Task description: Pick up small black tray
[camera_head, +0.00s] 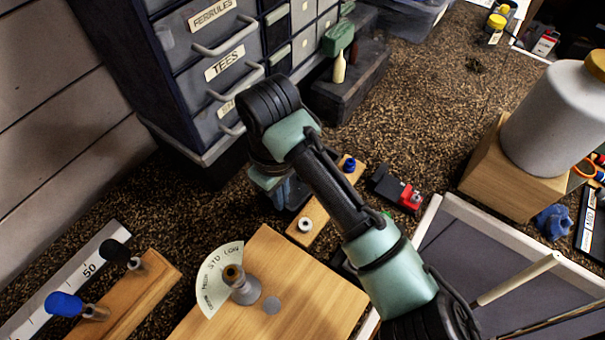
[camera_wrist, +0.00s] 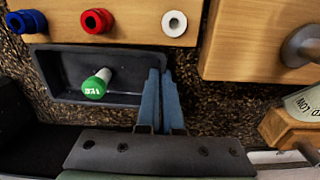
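The small black tray (camera_wrist: 62,84) is a shallow dark rectangular box in the wrist view, beside a wooden strip. A small green-capped bottle (camera_wrist: 95,85) lies in it. My gripper (camera_wrist: 162,72) has two blue fingers at the tray's right end. They are close together and appear shut on its end wall, though the contact itself is partly hidden. In the head view my gripper (camera_head: 286,193) points down beside the wooden strip, and the tray is mostly hidden there. I cannot tell whether the tray is off the surface.
The wooden strip (camera_wrist: 134,28) with blue, red and white rings runs along the tray. A wooden board (camera_head: 270,285) with a metal post is close by. A drawer cabinet (camera_head: 215,60) stands behind my gripper. A framed grey panel (camera_head: 460,240) lies at right.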

